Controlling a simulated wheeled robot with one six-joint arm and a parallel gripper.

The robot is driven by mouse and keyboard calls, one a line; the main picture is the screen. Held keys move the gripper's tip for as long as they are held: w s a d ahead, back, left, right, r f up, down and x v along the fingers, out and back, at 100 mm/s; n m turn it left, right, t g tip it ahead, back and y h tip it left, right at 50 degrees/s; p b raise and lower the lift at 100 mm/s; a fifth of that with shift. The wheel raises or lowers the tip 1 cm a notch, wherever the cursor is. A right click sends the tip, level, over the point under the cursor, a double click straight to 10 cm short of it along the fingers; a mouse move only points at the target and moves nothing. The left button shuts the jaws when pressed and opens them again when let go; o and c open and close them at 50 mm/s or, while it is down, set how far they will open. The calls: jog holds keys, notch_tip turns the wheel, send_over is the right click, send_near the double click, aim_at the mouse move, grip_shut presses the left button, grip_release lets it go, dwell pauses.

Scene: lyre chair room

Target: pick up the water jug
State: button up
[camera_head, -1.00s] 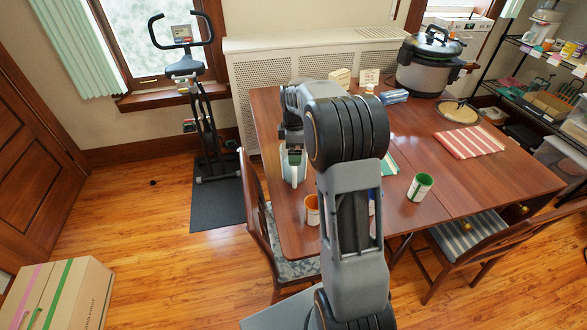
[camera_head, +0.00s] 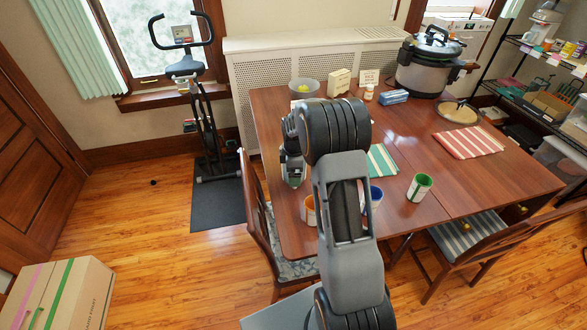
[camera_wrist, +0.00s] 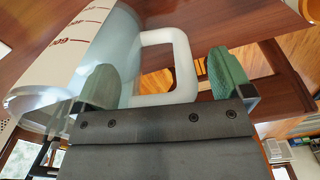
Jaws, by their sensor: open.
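The water jug (camera_wrist: 72,52) fills the left of the wrist view, a pale clear body with dark red measuring marks. Its white loop handle (camera_wrist: 183,62) points towards the middle. My gripper (camera_wrist: 165,75) is open, with one green-padded finger on each side of the handle. The left finger overlaps the jug's body in the picture; I cannot tell whether it touches. In the head view my gripper (camera_head: 292,165) is low over the left part of the wooden table (camera_head: 448,218), where my arm and gripper largely hide the jug.
A bowl (camera_head: 303,88) and a large cooker (camera_head: 430,62) are at the back. A chair (camera_head: 258,215) stands at the left edge. Striped cloths lie on the table.

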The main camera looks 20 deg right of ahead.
jog(key=c, duration=1.4)
jog(key=shift+r, duration=0.1)
jog(key=shift+c, duration=0.5)
